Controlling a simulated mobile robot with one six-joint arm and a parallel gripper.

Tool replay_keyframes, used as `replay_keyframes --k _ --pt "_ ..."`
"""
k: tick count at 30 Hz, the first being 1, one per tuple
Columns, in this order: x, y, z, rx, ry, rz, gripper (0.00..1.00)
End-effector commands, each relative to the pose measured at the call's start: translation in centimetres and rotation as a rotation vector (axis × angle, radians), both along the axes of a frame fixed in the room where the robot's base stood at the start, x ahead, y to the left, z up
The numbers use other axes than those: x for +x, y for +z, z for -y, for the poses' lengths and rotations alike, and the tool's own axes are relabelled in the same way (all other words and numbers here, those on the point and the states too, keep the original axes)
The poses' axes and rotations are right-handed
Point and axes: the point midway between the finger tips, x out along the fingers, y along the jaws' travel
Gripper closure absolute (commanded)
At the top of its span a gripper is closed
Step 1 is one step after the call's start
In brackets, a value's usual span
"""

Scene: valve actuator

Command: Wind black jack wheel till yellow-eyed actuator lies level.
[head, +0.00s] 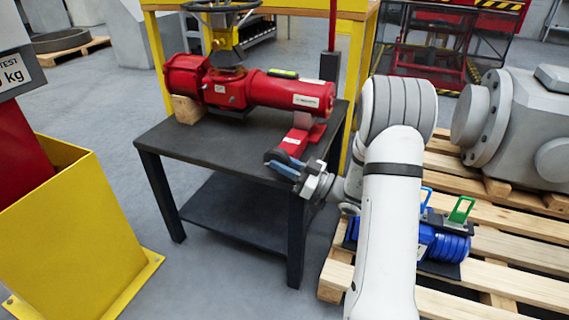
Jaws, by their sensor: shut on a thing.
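The red actuator (255,90) lies across a dark table, its left end on a wooden block (187,109). A small yellow-green strip (283,73) sits on top of its barrel. Its barrel looks lower at the right end, but the slanted view leaves its true tilt unclear. A red jack (300,139) with a grey post stands under the barrel's right end. My gripper (281,163), with blue-grey fingers, is at the jack's near end by the table's front right corner. It is shut on the black jack wheel, which is mostly hidden by the fingers.
A larger black handwheel (222,6) stands above the actuator. The dark table (215,151) has bare room in front. A wooden pallet (500,252) at right carries a blue device (440,244) and grey valve body (530,125). A yellow guard (75,230) stands at left.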

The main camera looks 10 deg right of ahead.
Motion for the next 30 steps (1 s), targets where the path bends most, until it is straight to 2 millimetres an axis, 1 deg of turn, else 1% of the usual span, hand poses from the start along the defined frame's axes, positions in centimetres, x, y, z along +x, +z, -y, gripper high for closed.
replay_keyframes --k 1,17,18,25,30 --pt "-0.18 -0.26 -0.18 0.002 0.006 -0.006 1.0" --pt "-0.2 -0.29 -0.25 0.002 0.008 -0.007 1.0" --pt "-0.21 -0.3 -0.25 0.002 0.008 -0.007 0.76" --pt "-0.12 -0.18 -0.18 0.002 0.005 -0.003 0.57" --pt "-0.07 -0.11 -0.13 0.002 0.004 -0.001 0.56"
